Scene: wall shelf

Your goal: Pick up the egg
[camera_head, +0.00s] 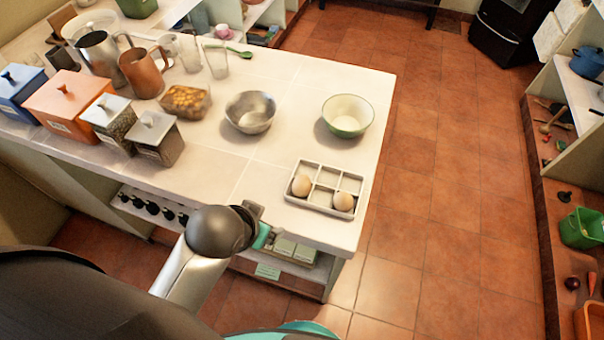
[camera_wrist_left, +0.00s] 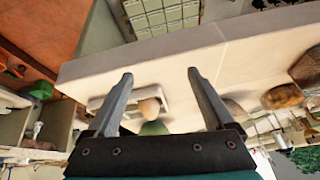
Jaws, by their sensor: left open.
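A light grey divided tray (camera_head: 330,172) sits near the front right corner of the white counter. Two brown eggs lie in its front compartments, a left egg (camera_head: 301,185) and a right egg (camera_head: 343,201). My left gripper (camera_head: 258,222) is at the counter's front edge, left of the tray and apart from it; my own wrist hides most of it. In the left wrist view my left gripper (camera_wrist_left: 160,75) is open and empty. One egg (camera_wrist_left: 149,106) shows beyond and between its fingers, in the tray. My left finger covers part of the tray there. My right gripper is not in view.
A green-rimmed bowl (camera_head: 347,117) and a metal bowl (camera_head: 250,111) stand behind the tray. Canisters, cups and a glass box of orange food (camera_head: 186,102) fill the counter's left. The counter between tray and canisters is clear.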

